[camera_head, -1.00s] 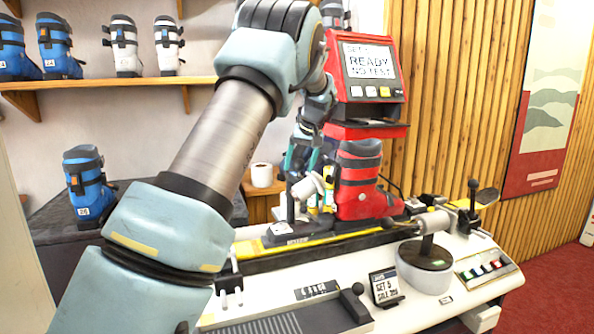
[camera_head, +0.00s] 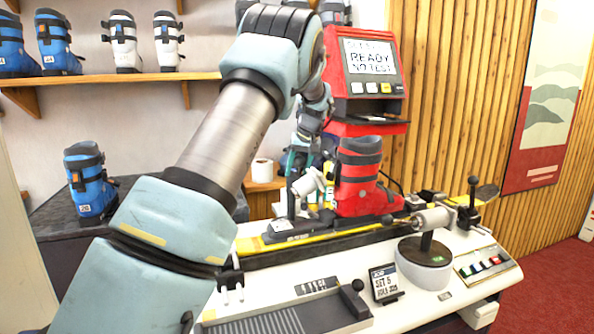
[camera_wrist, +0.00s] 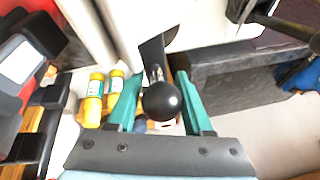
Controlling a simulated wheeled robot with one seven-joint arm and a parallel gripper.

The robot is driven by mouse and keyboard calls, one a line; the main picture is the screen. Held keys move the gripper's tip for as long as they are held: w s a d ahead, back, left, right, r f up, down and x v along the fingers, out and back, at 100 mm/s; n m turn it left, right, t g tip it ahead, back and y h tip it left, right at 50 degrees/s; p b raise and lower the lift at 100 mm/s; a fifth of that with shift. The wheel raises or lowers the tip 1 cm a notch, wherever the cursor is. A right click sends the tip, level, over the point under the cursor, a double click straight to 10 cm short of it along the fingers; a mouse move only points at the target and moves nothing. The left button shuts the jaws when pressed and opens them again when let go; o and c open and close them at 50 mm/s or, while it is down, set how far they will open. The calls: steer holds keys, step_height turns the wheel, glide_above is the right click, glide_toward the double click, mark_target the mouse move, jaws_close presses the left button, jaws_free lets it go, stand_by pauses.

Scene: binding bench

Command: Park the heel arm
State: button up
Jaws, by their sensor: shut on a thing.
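The heel arm (camera_head: 309,183) is a pale cylinder on a dark post, standing behind the red boot (camera_head: 358,188) on the left of the bench. In the wrist view, a black ball knob (camera_wrist: 162,101) on a dark stem sits between the teal fingers of my gripper (camera_wrist: 160,105). My gripper is shut on this knob, which appears to belong to the heel arm. In the head view, my gripper (camera_head: 300,158) is partly hidden by my own arm, just above the pale cylinder. The knob cannot be made out there.
The boot stands upright on a yellow-edged ski (camera_head: 345,238) along the bench. A similar pale cylinder (camera_head: 432,218) stands over a round base to its right. A red display (camera_head: 366,72) reads READY, NO TEST. Yellow bottles (camera_wrist: 95,98) stand close by my gripper.

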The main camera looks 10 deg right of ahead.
steer(key=shift+a, duration=0.15)
jaws_close()
steer(key=shift+a, duration=0.1)
steer(key=w+a+m+g+h+p, duration=0.2)
steer(key=w+a+m+h, duration=0.4)
steer(key=m, duration=1.2)
steer(key=shift+w+a+r+g+p, duration=0.15)
steer(key=shift+w+a+g+p, duration=0.25)
steer(key=shift+a, duration=0.4)
